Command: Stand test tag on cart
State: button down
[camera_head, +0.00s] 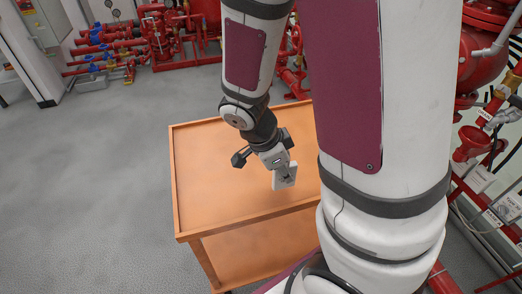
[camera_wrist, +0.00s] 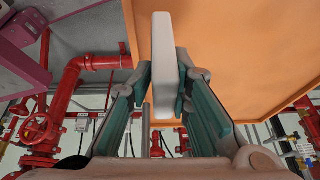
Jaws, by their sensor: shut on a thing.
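A small white rectangular tag (camera_head: 284,176) with a dark mark on its face is held upright at the end of my gripper (camera_head: 276,160) in the head view. In the wrist view the tag (camera_wrist: 164,60) is a pale slab between the teal finger pads of my gripper (camera_wrist: 164,95), which is shut on it. The orange cart (camera_head: 205,190) has a bare top tray with a low rim. The tag is over the front middle part of this top. I cannot tell whether its lower edge touches the surface.
The cart's top is clear on the left, and a lower orange shelf (camera_head: 255,250) shows beneath it. Red pipes and valves (camera_head: 155,40) stand at the back, with more red piping (camera_head: 480,130) along the right. Grey floor (camera_head: 95,180) is open to the left.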

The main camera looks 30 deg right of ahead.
jog(key=shift+w+d+f+b, duration=0.3)
jog(key=shift+w+f, duration=0.5)
jog(key=shift+w, duration=1.65)
jog(key=shift+w+d+f+b, duration=0.25)
jog(key=shift+w+f, duration=0.6)
jog(key=shift+w, duration=1.6)
jog(key=shift+w+d+f+b, duration=0.1)
jog(key=shift+w+f+b, duration=0.55)
jog(key=shift+w, duration=1.8)
jog(key=shift+f, duration=0.35)
jog(key=c, duration=1.4)
grip_release()
jog(key=shift+c, duration=0.2)
jog(key=shift+r, duration=0.2)
jog(key=s+v, duration=0.1)
jog(key=v, duration=1.1)
jog(key=s+a+r+n+t+y, duration=0.2)
jog(key=s+a+r+n+y, duration=0.1)
jog(key=s+r+n, duration=0.8)
jog(key=s+a+n+t+y, duration=0.1)
jog(key=s+a+n, duration=0.2)
jog(key=s+n, duration=0.7)
jog(key=s, duration=0.3)
jog(key=shift+a+t+y+p, duration=0.25)
jog(key=shift+t+y+p, duration=0.05)
jog(key=shift+p, duration=0.1)
